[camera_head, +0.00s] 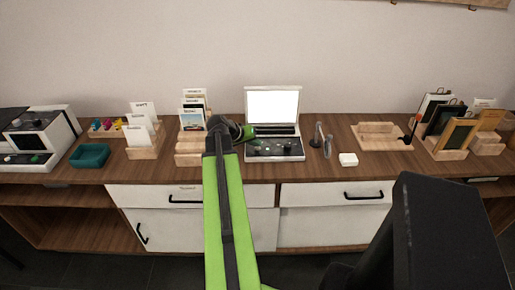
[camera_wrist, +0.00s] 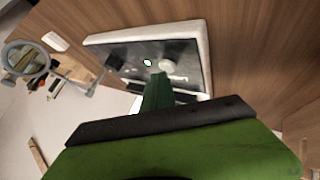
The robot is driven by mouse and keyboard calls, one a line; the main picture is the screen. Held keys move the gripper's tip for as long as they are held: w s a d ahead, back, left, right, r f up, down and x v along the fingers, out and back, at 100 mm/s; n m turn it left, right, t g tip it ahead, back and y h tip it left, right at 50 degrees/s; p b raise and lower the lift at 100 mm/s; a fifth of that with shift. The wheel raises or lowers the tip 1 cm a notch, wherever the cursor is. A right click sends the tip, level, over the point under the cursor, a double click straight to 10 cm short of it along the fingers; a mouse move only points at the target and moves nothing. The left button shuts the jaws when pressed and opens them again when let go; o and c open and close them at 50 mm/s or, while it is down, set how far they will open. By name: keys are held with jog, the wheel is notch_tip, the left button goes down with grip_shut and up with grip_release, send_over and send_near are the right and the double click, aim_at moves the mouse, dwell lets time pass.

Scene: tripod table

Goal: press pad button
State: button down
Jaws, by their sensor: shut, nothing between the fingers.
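The pad device stands on the wooden counter, with a lit white screen (camera_head: 272,105) and a dark control panel (camera_head: 280,150) in front of it. In the wrist view the panel (camera_wrist: 125,55) fills the upper middle in a pale frame. It carries a small green button (camera_wrist: 147,62) and a round pale knob (camera_wrist: 167,66). My gripper (camera_head: 250,132) is shut and empty, at the panel's left side in the head view. In the wrist view its green fingertips (camera_wrist: 158,77) appear just below the button and knob; I cannot tell whether they touch the panel.
A round mirror on a stand (camera_head: 327,146) and a white block (camera_head: 348,159) are right of the device. Wooden card holders (camera_head: 190,158) stand to the left, with a teal tray (camera_head: 90,155) farther left. The counter's front strip is mostly clear.

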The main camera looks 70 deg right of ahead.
aim_at(256, 149)
jog(key=shift+f+b, duration=0.3)
dwell(0.4)
jog(key=shift+r, duration=0.15)
jog(key=shift+r+p, duration=0.65)
jog(key=shift+p, duration=0.1)
notch_tip(256, 149, up, 6)
jog(key=p, duration=0.6)
